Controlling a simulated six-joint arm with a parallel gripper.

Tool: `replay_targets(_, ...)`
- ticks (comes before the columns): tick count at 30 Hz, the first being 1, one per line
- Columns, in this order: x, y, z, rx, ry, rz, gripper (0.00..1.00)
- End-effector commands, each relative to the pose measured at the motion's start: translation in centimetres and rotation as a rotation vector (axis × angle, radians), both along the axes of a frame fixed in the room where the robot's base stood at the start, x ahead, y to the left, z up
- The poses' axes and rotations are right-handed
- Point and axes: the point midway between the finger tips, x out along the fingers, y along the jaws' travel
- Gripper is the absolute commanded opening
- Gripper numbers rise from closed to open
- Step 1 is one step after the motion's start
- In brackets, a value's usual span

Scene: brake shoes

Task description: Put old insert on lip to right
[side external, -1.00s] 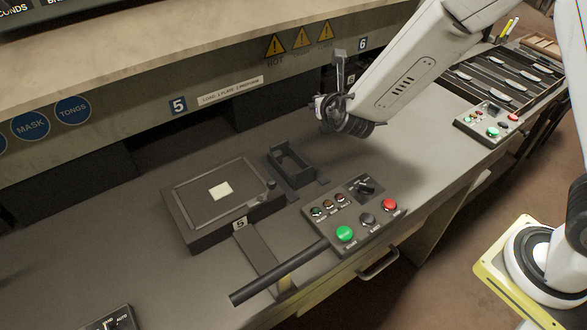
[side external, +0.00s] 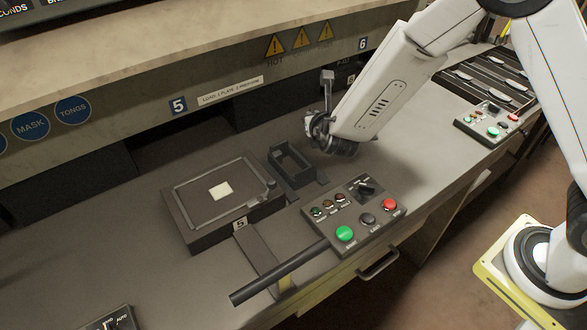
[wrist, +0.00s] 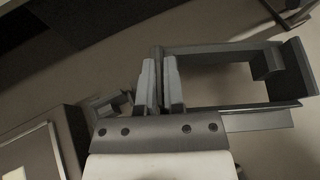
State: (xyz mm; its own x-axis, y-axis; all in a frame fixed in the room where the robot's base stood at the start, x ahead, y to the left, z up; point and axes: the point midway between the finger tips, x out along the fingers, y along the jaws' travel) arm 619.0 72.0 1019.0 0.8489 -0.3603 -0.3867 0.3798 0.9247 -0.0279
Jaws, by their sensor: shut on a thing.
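A dark grey open rectangular frame, likely the old insert (wrist: 255,108), extends to the right of my gripper (wrist: 160,68) in the wrist view. The gripper's two fingers are close together on its near left end. In the side view my gripper (side external: 318,126) is above the bench, just right of and above the black open holder (side external: 291,178). The held insert (side external: 327,88) shows there as a thin upright grey piece, seen nearly edge-on. I cannot tell which edge is the lip.
A raised plate (side external: 236,212) with a pale square on it sits left of the holder. A button panel (side external: 352,223) stands in front right. The machine front (side external: 230,118) rises behind. Bare bench lies right of the holder.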

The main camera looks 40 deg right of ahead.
Motion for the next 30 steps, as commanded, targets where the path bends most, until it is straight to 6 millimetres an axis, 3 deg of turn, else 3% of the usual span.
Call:
replay_targets(16, 0.1, 0.0, -4.1, -0.002, -0.003, 0.0, 0.0)
replay_targets(30, 0.1, 0.0, -5.3, -0.002, -0.005, 0.001, 0.0)
